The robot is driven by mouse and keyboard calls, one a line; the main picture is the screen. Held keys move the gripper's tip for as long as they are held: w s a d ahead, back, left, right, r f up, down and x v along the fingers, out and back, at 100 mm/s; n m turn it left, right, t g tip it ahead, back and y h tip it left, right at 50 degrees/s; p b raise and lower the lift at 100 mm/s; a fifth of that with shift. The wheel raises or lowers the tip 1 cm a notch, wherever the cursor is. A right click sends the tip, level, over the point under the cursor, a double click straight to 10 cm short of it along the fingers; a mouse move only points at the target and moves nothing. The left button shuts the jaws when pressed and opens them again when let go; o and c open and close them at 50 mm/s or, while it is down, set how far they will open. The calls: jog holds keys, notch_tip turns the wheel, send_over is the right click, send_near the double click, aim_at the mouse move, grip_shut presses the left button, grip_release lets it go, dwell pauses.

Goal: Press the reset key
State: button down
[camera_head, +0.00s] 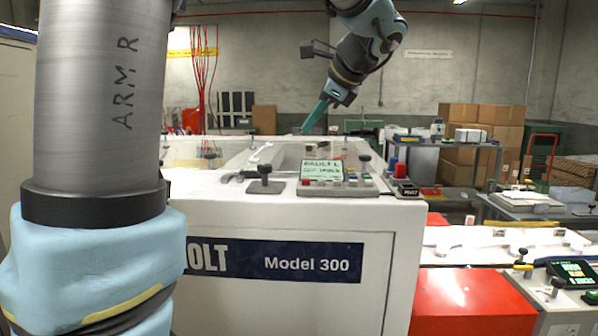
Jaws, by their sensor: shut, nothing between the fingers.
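A control panel (337,189) sits on top of the white machine marked Model 300 (270,302). It has a lit pale-green screen (322,170) with text too small to read surely, and a row of small coloured keys below and beside it. I cannot tell which key is the reset key. A red button (400,170) stands on a small labelled box to the right of the panel. My gripper (305,131), with teal fingers, is shut and empty. It points down and left and appears above and behind the panel, apart from the keys.
Another console with a lit screen (575,271) is at the lower right, beside a red box (470,302). Cardboard boxes (480,115) are stacked behind. Air above the panel looks clear.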

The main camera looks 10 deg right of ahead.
jog(key=shift+f, duration=0.1)
dwell(0.3)
jog(key=b, duration=0.7)
send_over(306, 182)
jog(key=d, duration=0.1)
notch_tip(306, 182, down, 7)
jog(key=shift+r, duration=0.1)
jog(key=shift+f, duration=0.9)
jog(key=shift+f+b, duration=0.1)
jog(key=shift+b, duration=0.2)
dwell(0.4)
jog(key=shift+f, duration=0.3)
jog(key=shift+f+b, duration=0.35)
jog(key=shift+f, duration=0.1)
dwell(0.6)
dwell(0.3)
jog(key=shift+r+p, duration=0.8)
jog(key=shift+r, duration=0.1)
